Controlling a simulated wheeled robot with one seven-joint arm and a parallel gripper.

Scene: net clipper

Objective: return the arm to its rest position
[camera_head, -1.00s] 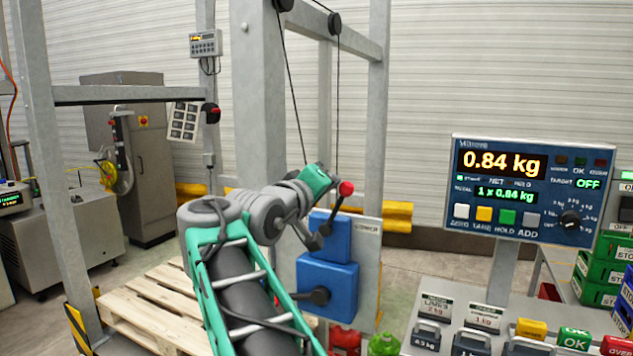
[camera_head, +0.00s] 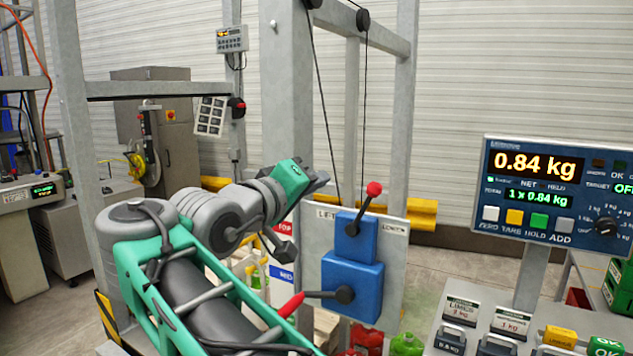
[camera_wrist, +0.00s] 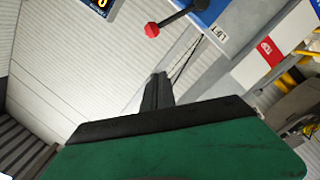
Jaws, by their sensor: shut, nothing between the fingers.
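My arm reaches up from the bottom of the head view, and my gripper (camera_head: 320,180) is at the end of the green hand. It is in the air left of the upper lever's red knob (camera_head: 374,189), with a gap between them. In the wrist view, the dark fingers (camera_wrist: 157,92) are together and empty, above the green hand body. The upper blue lever box (camera_head: 352,238) and the lower blue box (camera_head: 350,290) are on a pale panel. The lower box's lever has a red grip (camera_head: 291,305).
Grey frame posts (camera_head: 290,120) with cables stand close behind my arm. A scale display (camera_head: 555,195) reading 0.84 kg stands at right, above labelled weights (camera_head: 450,335). The red knob also shows in the wrist view (camera_wrist: 152,30).

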